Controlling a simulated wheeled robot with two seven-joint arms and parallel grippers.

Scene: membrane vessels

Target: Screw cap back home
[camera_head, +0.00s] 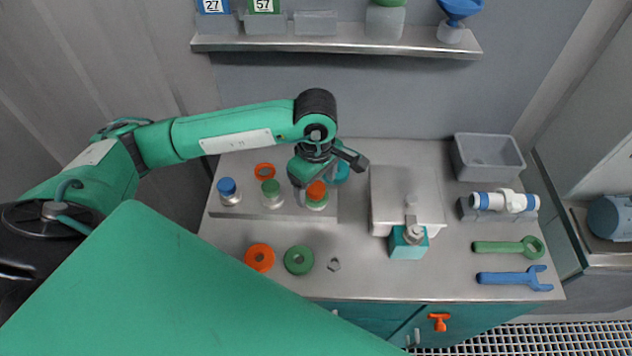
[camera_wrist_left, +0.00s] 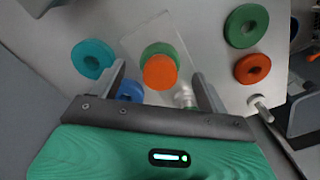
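An orange cap (camera_head: 316,189) sits on a short vessel with a green band (camera_head: 317,204) at the back of the bench. My left gripper (camera_head: 327,170) is over this vessel and partly hides it. In the left wrist view the orange cap (camera_wrist_left: 160,72) lies between the two fingers (camera_wrist_left: 160,76), with gaps on both sides. The fingers are open and hold nothing. A green part (camera_wrist_left: 160,49) shows behind the cap. Whether the cap is threaded on or only resting cannot be told. My right gripper is in neither view.
A blue-capped vessel (camera_head: 228,190) and a green-capped vessel (camera_head: 271,193) stand to the left. A teal ring (camera_head: 341,173) is close behind the gripper. Orange (camera_head: 259,257) and green (camera_head: 299,260) rings lie in front. A metal block (camera_head: 408,200) stands to the right.

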